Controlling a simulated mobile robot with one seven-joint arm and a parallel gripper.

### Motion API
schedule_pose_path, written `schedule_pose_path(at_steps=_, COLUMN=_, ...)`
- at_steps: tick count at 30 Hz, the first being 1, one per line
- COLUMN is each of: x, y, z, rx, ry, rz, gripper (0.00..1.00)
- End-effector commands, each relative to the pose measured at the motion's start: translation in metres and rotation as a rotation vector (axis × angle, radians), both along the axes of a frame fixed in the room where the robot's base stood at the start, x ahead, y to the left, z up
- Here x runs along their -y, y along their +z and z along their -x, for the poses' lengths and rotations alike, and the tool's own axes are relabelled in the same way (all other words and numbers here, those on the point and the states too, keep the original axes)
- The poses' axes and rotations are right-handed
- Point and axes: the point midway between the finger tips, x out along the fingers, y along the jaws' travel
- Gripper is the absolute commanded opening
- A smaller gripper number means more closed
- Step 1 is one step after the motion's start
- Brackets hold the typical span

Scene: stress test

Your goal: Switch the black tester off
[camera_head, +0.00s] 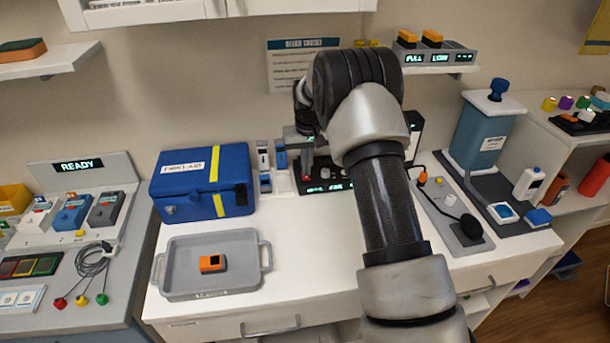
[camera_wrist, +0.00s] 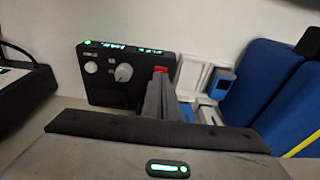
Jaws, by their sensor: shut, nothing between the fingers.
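The black tester (camera_wrist: 120,92) shows in the wrist view as a dark panel with a lit green display along one edge, two pale knobs and a red switch (camera_wrist: 161,70). In the head view the tester (camera_head: 318,186) stands at the back of the white bench, partly hidden by my arm, with lit characters on its face. My gripper (camera_wrist: 160,82) is shut and empty, its fingertips right by the red switch. Whether they touch it I cannot tell. In the head view my gripper (camera_head: 305,150) is mostly hidden at the tester.
A grey panel with a black cable (camera_head: 450,210) lies to the right.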

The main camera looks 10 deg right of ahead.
Motion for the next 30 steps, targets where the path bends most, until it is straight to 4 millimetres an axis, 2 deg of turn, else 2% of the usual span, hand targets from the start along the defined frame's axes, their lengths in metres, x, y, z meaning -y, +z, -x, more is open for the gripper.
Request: schedule_pose_path(at_steps=30, x=0.0, y=-0.0096, z=0.0002, rx=0.0, ry=0.0, rz=0.0, gripper=0.0)
